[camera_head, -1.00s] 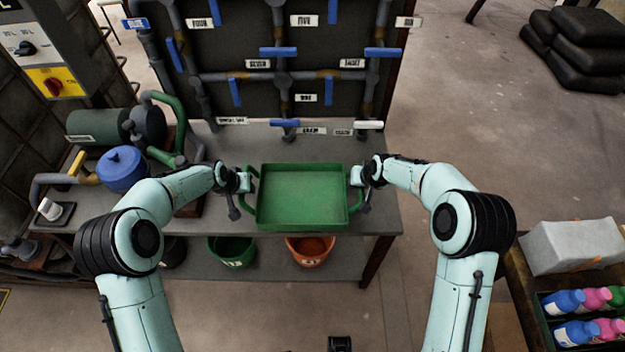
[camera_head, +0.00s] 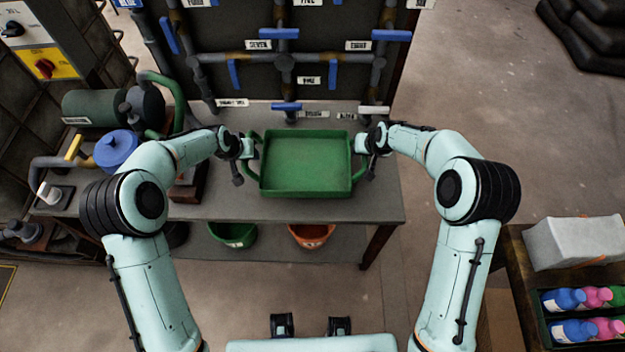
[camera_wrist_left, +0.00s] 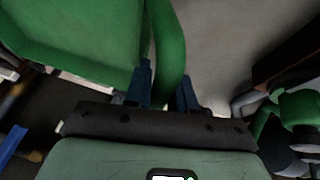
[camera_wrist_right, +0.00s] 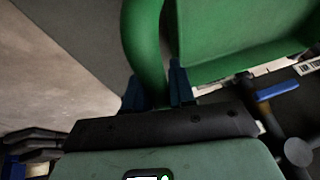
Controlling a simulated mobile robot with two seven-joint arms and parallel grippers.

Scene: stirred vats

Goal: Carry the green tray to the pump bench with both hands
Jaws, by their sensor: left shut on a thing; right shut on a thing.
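The green tray (camera_head: 305,165) is empty and looks level, over the grey bench (camera_head: 225,205) in front of the pipe board. I cannot tell whether it touches the bench top. My left gripper (camera_head: 247,148) is shut on the tray's left handle, which shows between its fingers in the left wrist view (camera_wrist_left: 168,60). My right gripper (camera_head: 362,143) is shut on the right handle, which shows in the right wrist view (camera_wrist_right: 145,50).
A pipe board (camera_head: 330,20) with blue valve levers stands behind the tray. A blue-lidded pot (camera_head: 116,150) and a green pump (camera_head: 110,107) are at the bench's left. A green bucket (camera_head: 233,236) and an orange bucket (camera_head: 311,236) sit below. Bare bench lies right of the tray.

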